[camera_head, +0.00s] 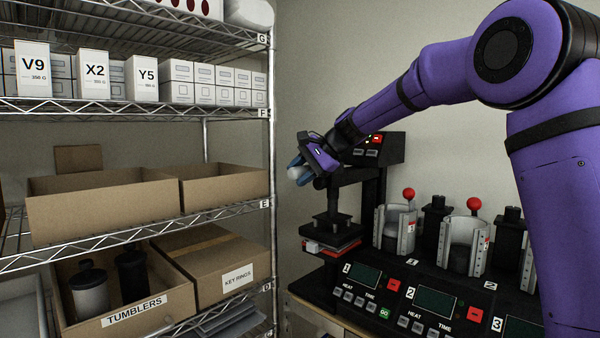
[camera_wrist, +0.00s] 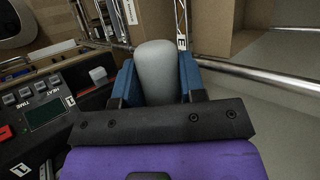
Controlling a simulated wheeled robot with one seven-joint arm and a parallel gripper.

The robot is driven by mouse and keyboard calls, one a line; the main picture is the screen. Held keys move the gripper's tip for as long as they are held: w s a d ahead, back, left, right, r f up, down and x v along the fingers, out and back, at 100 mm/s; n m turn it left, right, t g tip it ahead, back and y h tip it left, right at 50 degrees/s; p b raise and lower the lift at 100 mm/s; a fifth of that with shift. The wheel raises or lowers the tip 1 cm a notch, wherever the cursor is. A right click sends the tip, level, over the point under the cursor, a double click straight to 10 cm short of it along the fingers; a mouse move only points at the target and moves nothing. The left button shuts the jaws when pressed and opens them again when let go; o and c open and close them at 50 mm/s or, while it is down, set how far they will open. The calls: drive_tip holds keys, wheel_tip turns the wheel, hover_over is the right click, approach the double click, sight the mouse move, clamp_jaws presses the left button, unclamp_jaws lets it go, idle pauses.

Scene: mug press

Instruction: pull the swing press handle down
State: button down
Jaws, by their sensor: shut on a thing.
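The swing press (camera_head: 372,190) is a black machine at the back of the bench, with a control box on top and a flat plate stack (camera_head: 332,243) low at its front. Its handle has a rounded grey grip (camera_head: 295,172). My gripper (camera_head: 298,174) is shut around that grip at the upper left of the press. In the wrist view the grey grip (camera_wrist: 156,72) stands between the two blue fingers (camera_wrist: 157,85). The rest of the handle is mostly hidden behind my gripper.
Mug presses with red-knobbed levers (camera_head: 408,194) and numbered control panels (camera_head: 432,302) stand right of the swing press. A wire shelf (camera_head: 272,150) with cardboard boxes is close on the left. The wall behind is bare.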

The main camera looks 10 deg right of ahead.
drive_tip(key=shift+f, duration=0.15)
drive_tip(key=c, duration=0.7)
unclamp_jaws()
drive_tip(key=v, duration=1.1)
drive_tip(key=shift+w, duration=0.1)
